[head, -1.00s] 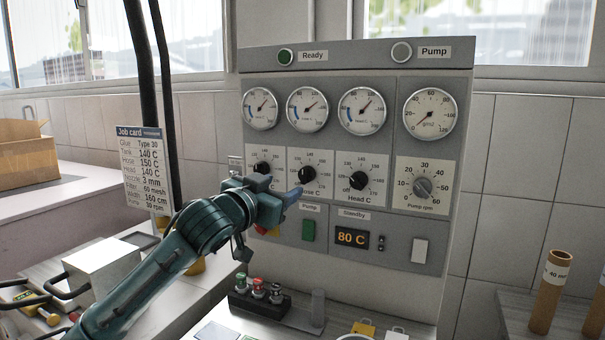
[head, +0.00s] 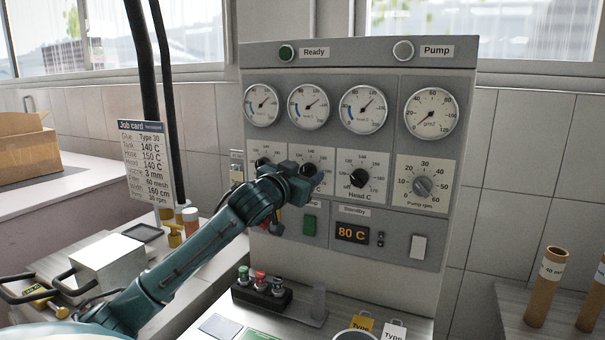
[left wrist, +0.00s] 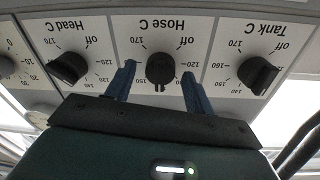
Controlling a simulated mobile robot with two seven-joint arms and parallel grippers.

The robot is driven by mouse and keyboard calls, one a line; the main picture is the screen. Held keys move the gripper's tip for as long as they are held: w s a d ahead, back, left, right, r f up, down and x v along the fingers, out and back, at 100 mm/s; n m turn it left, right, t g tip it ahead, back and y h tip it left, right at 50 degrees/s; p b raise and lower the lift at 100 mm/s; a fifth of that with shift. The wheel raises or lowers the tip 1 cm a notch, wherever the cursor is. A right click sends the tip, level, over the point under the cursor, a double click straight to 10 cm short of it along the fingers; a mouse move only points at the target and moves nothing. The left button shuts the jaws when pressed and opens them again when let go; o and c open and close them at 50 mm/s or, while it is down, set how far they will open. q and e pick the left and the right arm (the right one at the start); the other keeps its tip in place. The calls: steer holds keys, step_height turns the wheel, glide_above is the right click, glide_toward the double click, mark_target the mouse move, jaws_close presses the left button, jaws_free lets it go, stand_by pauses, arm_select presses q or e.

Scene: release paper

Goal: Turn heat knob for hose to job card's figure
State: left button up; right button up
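The job card (head: 146,162) on the left reads Hose 150 C. The Hose C knob (left wrist: 160,68) is black and shows in the left wrist view, where the picture is upside down. My left gripper (left wrist: 158,78) is open, with one blue finger on each side of this knob and a visible gap to it on both sides. In the head view my left gripper (head: 308,183) covers most of the Hose C dial. The hose gauge (head: 308,107) sits above it. My right gripper is not in view.
The Tank C knob (head: 263,163) and Head C knob (head: 359,178) flank the hose dial closely. The Pump rpm knob (head: 423,186) is further right.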

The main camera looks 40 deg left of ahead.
arm_select(q)
steer(key=c, duration=0.9)
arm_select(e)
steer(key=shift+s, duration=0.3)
arm_select(q)
steer(key=shift+p, duration=0.3)
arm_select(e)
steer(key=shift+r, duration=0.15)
